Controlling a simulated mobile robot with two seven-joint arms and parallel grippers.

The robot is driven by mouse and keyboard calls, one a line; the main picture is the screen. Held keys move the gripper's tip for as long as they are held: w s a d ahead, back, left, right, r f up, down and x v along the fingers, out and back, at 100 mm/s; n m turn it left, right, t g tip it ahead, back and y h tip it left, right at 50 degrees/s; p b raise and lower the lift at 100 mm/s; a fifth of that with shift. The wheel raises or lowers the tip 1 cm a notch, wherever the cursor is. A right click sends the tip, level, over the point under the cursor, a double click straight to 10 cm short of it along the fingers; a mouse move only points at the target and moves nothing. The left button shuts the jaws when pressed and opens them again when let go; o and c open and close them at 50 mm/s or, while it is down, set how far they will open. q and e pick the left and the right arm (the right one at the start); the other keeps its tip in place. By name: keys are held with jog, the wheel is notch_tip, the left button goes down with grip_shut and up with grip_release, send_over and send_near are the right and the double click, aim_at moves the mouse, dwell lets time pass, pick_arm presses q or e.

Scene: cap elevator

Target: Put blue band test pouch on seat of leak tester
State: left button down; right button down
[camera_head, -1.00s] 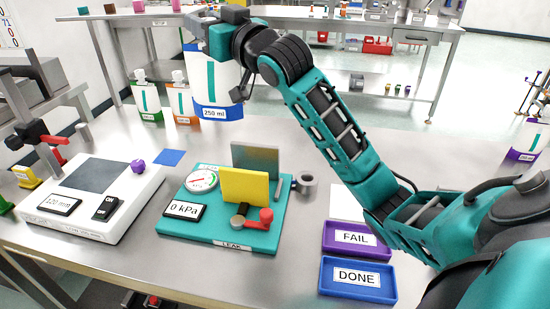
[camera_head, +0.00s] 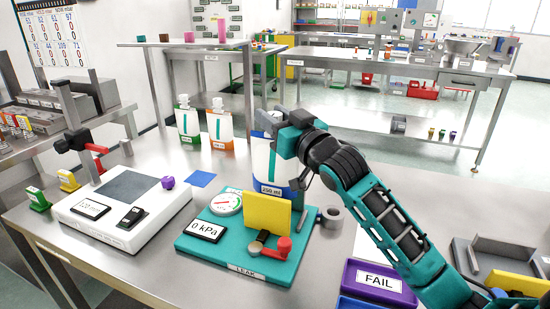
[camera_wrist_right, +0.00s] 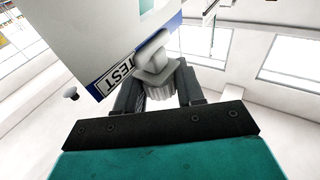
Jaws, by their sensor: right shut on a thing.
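The blue band test pouch (camera_head: 262,160) is white with a blue lower band marked 250 ml. It hangs upright in the head view, its lower end just behind the yellow plate of the leak tester (camera_head: 204,250). My right gripper (camera_head: 280,122) is shut on the pouch's top; the wrist view shows the fingers (camera_wrist_right: 158,88) around its pale spout, with a TEST label on the pouch (camera_wrist_right: 110,45). The tester has a teal base, gauge, 0 kPa display, yellow plate (camera_head: 262,214) and red knob. Whether the pouch touches the seat is hidden. My left gripper is not in view.
A white scale (camera_head: 112,215) stands left of the tester. A green-banded pouch (camera_head: 189,125) and an orange-banded pouch (camera_head: 219,128) stand behind. A grey ring (camera_head: 331,217) lies right of the tester, and a purple FAIL tray (camera_head: 379,280) is at the front right.

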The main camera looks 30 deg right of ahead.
notch_tip(320, 180, down, 7)
jog(key=b, duration=0.1)
jog(key=shift+f, duration=0.3)
jog(key=c, duration=0.7)
grip_release()
jog(key=shift+f, duration=0.15)
jog(key=p+v, duration=0.2)
jog(key=v, duration=1)
jog(key=shift+r, duration=0.25)
jog(key=shift+s, duration=0.1)
